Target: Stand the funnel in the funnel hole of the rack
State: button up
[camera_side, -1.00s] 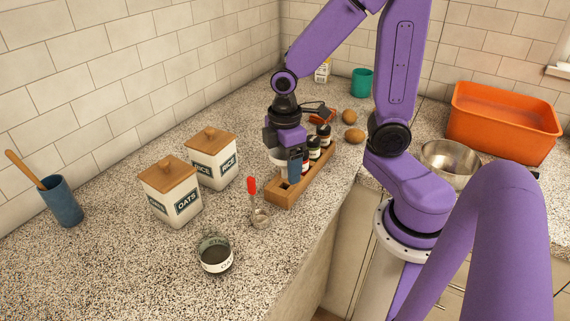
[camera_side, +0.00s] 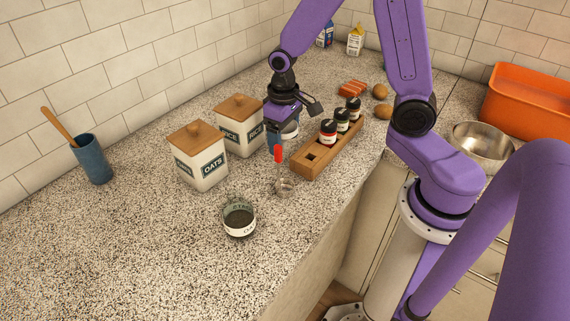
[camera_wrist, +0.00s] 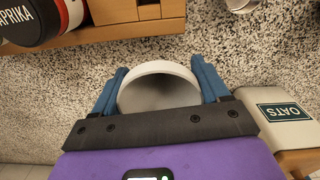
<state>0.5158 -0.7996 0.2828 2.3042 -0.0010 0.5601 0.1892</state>
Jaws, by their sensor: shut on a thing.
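My gripper (camera_side: 282,140) is shut on a white funnel (camera_side: 291,131). The funnel's wide round mouth faces the camera between the blue fingers (camera_wrist: 160,88) in the wrist view, where its rim shows as a ring (camera_wrist: 158,67). Its spout is hidden. The wooden rack (camera_side: 322,163) stands to the right of my gripper in the side view, apart from the funnel. An empty square opening (camera_side: 311,155) shows at its near end. The rack also shows at the top edge of the wrist view (camera_wrist: 110,32).
Several dark-capped spice jars (camera_side: 342,122) stand in the rack. The OATS canister (camera_side: 200,165) and RICE canister (camera_side: 238,135) stand to the left. The front-left counter is clear.

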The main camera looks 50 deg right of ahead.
jog(key=shift+w+d+f+m, duration=0.2)
jog(key=shift+d+f+m, duration=0.05)
jog(key=shift+f+m, duration=0.15)
jog(key=shift+d, duration=0.15)
jog(key=s+r, duration=0.8)
jog(key=r, duration=0.1)
jog(key=shift+a, duration=0.2)
jog(key=shift+f, duration=3)
jog(key=shift+f, duration=1.1)
jog(key=o, duration=0.8)
jog(key=shift+c, duration=0.2)
